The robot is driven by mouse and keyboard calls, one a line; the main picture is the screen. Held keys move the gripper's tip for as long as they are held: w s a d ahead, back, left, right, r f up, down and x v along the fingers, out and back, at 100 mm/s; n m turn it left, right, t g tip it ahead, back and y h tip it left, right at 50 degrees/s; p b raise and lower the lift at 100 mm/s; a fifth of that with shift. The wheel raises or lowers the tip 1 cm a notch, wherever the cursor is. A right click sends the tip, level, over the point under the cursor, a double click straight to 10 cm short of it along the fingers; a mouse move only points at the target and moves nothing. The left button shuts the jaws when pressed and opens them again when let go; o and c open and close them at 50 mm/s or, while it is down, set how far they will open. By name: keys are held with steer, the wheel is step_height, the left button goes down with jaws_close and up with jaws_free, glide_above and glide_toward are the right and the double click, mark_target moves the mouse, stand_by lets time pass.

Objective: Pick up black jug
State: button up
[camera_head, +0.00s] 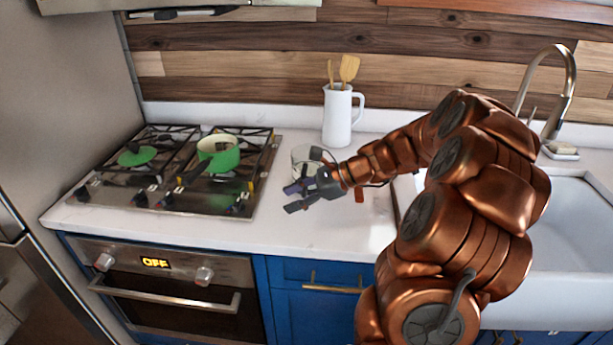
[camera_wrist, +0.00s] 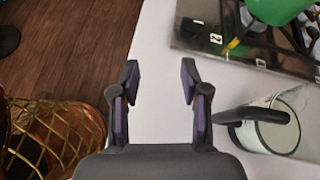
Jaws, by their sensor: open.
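No all-black jug shows. A clear or pale jug with a black handle (camera_head: 303,152) stands on the white counter, partly hidden behind my gripper. In the wrist view this jug (camera_wrist: 275,132) is at the right, its black handle pointing left toward my gripper. My gripper (camera_head: 291,198) is open and empty over the counter, in front of and left of the jug. In the wrist view the gripper (camera_wrist: 160,78) has bare counter between its fingers. The right finger is close to the handle; I cannot tell whether they touch.
A stove (camera_head: 180,190) with a green pot (camera_head: 219,156) is to the left. A white pitcher (camera_head: 338,117) with wooden utensils stands behind the jug. The sink (camera_head: 570,222) is at the right. A gold wire basket (camera_wrist: 55,138) shows below the counter edge.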

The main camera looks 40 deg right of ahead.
mark_target(304, 195)
steer(key=d+m+t, duration=0.1)
steer(key=d, duration=0.2)
steer(key=d+f+m+t+h, duration=0.1)
steer(key=d+m, duration=0.1)
steer(key=d, duration=0.2)
steer(key=w+d+m+t, duration=0.1)
steer(key=d+m, duration=0.1)
steer(key=d, duration=0.2)
steer(key=shift+d+f, duration=0.25)
steer(key=shift+f, duration=0.1)
steer(key=shift+w+t, duration=0.2)
steer(key=shift+t, duration=0.1)
steer(key=p+x, duration=0.1)
steer(key=x, duration=0.5)
steer(key=shift+w+a+f+p, duration=0.2)
steer(key=shift+p, duration=0.2)
steer(key=shift+w+a+f, duration=0.15)
steer(key=shift+w+f, duration=0.1)
jaws_close()
